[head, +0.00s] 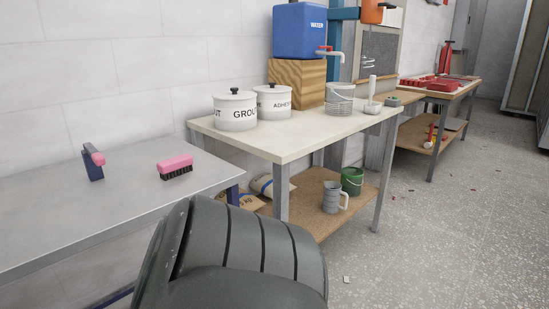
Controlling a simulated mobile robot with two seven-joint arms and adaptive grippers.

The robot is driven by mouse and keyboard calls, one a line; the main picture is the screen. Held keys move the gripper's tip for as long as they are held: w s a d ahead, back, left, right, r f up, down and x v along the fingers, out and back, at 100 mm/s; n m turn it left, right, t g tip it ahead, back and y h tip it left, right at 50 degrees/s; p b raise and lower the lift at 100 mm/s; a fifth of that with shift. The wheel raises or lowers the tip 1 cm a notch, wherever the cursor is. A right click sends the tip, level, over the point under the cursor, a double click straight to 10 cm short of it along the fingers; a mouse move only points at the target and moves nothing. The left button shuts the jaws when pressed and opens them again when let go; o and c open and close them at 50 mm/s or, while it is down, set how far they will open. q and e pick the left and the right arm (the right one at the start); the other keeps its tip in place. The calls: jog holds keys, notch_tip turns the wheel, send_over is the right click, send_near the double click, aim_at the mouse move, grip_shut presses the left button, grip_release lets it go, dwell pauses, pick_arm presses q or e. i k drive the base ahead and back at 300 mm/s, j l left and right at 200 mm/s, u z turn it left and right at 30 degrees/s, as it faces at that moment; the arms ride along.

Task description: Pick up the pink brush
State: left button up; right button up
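The pink brush (175,163) lies on the grey metal table at the left, pink back up and black bristles down, near the table's right end. Nothing touches it. Neither of my grippers shows in the head view. A large dark ribbed shape fills the bottom middle and hides part of the floor and the near right part of the table.
A cream table (300,140) beyond carries a grout pot (235,112), an adhesive pot (274,103) and a blue water container (299,32). Speckled floor (450,220) is open at right.

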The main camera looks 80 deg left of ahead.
aim_at(180, 165)
jog(key=u, duration=0.45)
jog(key=j+u, duration=0.1)
jog(key=u, duration=1.7)
jog(key=i+u, duration=0.1)
jog(key=u, duration=0.85)
jog(key=i+j, duration=0.05)
